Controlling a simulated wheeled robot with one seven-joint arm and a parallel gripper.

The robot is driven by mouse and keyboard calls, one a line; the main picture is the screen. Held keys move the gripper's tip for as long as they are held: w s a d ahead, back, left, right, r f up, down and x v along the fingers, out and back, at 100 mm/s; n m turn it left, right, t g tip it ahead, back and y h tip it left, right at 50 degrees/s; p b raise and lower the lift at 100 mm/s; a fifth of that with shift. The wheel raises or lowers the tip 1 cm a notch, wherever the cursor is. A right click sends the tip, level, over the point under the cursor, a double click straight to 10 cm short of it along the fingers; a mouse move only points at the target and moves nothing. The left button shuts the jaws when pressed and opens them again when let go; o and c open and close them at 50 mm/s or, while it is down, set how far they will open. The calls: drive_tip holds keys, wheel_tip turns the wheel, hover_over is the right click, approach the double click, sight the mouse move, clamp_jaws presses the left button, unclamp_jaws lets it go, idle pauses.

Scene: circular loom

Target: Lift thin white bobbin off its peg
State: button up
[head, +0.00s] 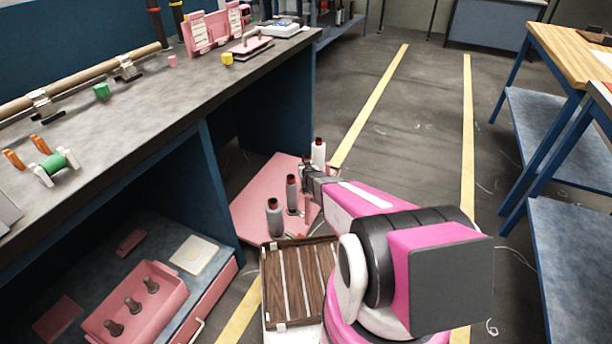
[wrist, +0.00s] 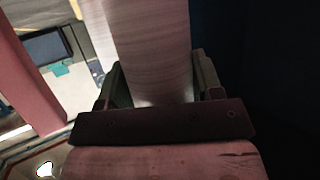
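The white bobbin (head: 318,153) stands upright at the far right corner of the pink peg board (head: 254,196), with a dark red top. My gripper (head: 309,177) is at its lower part, in front of it. In the wrist view the pale bobbin (wrist: 156,45) fills the gap between the two fingers of my gripper (wrist: 160,85), with a finger against each side. The gripper looks shut on it. The bobbin's lower end and its peg are hidden, so I cannot tell whether it still sits on the peg.
Two grey bobbins (head: 274,218) (head: 292,193) stand on the same board to the left of my gripper. A dark blue workbench (head: 275,105) rises close behind the board. A brown slatted tray (head: 300,283) lies nearer me.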

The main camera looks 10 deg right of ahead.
drive_tip(key=shift+r, duration=0.6)
wheel_tip(320, 180, up, 16)
drive_tip(key=shift+r, duration=0.15)
idle(1.2)
wheel_tip(320, 180, up, 8)
drive_tip(key=shift+f, duration=0.25)
idle(0.7)
